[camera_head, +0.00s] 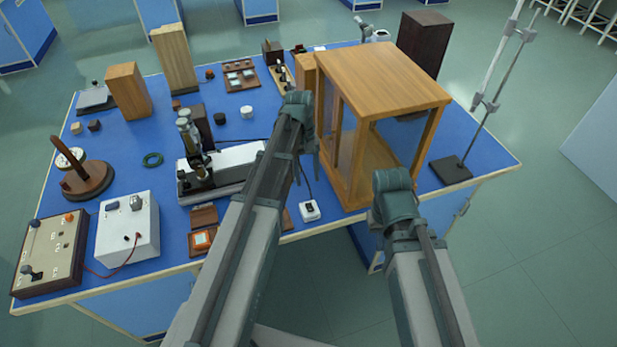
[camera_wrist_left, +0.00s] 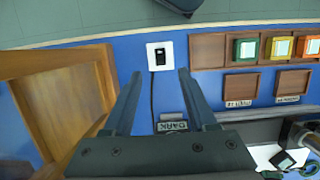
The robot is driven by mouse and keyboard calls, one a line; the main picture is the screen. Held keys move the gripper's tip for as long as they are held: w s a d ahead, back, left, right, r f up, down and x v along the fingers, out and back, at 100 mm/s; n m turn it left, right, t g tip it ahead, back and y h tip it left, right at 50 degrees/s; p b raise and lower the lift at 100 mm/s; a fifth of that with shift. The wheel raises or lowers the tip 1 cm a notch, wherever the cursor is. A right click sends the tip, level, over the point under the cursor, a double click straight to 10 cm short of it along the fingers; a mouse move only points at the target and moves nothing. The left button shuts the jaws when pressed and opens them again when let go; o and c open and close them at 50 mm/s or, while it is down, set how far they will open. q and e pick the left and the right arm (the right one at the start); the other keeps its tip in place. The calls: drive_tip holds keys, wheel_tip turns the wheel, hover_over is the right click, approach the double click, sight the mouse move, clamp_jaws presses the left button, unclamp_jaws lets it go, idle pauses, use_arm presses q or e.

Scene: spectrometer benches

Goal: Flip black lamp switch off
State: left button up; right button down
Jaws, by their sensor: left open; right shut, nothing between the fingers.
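The black lamp switch (camera_head: 310,209) is a black rocker on a small white box near the table's front edge. It also shows in the left wrist view (camera_wrist_left: 159,57), lying just beyond the fingertips and between their lines. My left gripper (camera_head: 315,172) points down above the table near the switch; in the left wrist view its two fingers (camera_wrist_left: 159,77) are spread with nothing between them. I cannot tell the rocker's position. My right gripper (camera_head: 377,222) is mostly hidden by its own arm, off the front edge of the table, and holds nothing.
A wooden cabinet with open-looking sides (camera_head: 385,83) stands close to the right of the switch. Brown trays with coloured blocks (camera_head: 203,239) lie to its left. A label plate reading DARK (camera_wrist_left: 172,126) is near the switch cable. A metal stand (camera_head: 451,170) is at the right.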

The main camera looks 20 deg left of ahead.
use_arm(q)
drive_tip(key=p+v, duration=0.1)
drive_tip(key=v, duration=0.2)
drive_tip(key=shift+p, duration=0.35)
use_arm(e)
wheel_tip(320, 180, up, 3)
drive_tip(key=shift+f, duration=0.1)
use_arm(q)
drive_tip(key=s+d+m+t+y, duration=0.1)
drive_tip(key=s+d+m, duration=0.4)
drive_tip(key=s, duration=0.3)
drive_tip(key=s+d+m+t+y, duration=0.1)
drive_tip(key=s+d+m, duration=0.4)
drive_tip(key=s+d, duration=0.2)
drive_tip(key=shift+s+f+m+y, duration=0.3)
drive_tip(key=shift+s+f+y, duration=0.1)
drive_tip(key=shift+s, duration=0.5)
drive_tip(key=shift+d, duration=0.1)
